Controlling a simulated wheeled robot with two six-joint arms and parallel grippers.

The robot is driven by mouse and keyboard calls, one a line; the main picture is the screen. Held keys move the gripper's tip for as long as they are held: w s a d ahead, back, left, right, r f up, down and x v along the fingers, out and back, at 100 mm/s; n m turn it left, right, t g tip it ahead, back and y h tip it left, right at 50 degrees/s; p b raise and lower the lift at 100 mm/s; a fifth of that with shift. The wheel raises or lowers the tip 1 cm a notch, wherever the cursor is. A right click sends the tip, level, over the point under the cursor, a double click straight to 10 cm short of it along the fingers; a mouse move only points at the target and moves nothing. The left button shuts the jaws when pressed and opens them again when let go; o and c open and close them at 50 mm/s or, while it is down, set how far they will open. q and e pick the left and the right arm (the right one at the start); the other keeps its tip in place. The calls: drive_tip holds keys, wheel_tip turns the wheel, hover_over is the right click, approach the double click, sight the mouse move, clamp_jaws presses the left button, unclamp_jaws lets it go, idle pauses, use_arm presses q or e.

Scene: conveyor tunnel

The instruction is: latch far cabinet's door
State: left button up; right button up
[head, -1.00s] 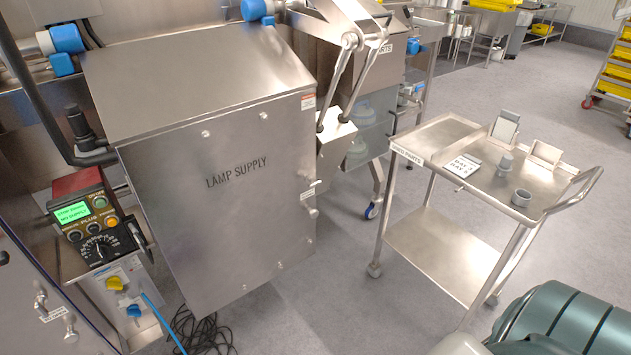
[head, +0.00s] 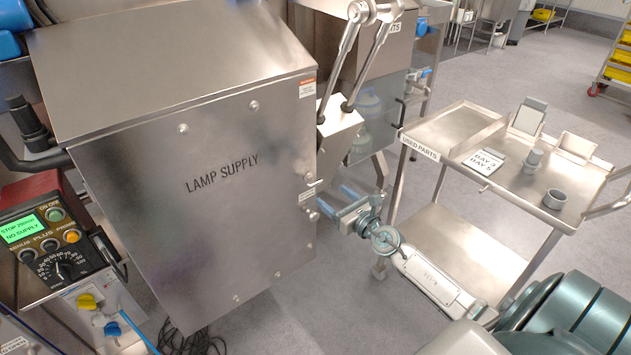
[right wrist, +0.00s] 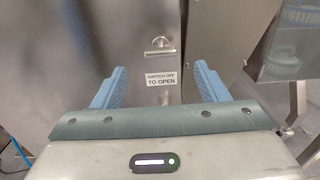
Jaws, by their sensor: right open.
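The steel cabinet marked LAMP SUPPLY (head: 220,225) fills the left and middle of the head view. Its door looks flush with the body. Small latch fittings (head: 310,180) sit at the door's right edge, around a small label. The right wrist view shows a latch (right wrist: 160,45) above a SWITCH OFF TO OPEN label (right wrist: 161,79). My right gripper (head: 336,198) is open and empty, its blue fingers just right of the door's edge, pointing at the fittings. In the wrist view the fingers stand either side of the label. Contact cannot be told. My left gripper is out of view.
A control box with a green display (head: 42,232) stands left of the cabinet. A steel bracket (head: 340,130) juts out at its right. A steel cart (head: 480,185) stands further right, near my arm. Black cables (head: 190,340) lie on the floor below.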

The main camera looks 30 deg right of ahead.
sight(317, 183)
drive_tip(key=w, duration=0.5)
drive_tip(key=shift+a+f, duration=0.1)
drive_tip(key=shift+a, duration=0.05)
drive_tip(key=w+b, duration=0.1)
drive_tip(key=w, duration=0.2)
drive_tip(key=shift+w+a, duration=0.1)
drive_tip(key=shift+w, duration=0.55)
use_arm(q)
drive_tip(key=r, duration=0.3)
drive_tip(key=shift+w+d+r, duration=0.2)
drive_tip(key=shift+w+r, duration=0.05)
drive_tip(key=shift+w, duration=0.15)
use_arm(e)
drive_tip(key=shift+a, duration=0.1)
drive_tip(key=c, duration=1)
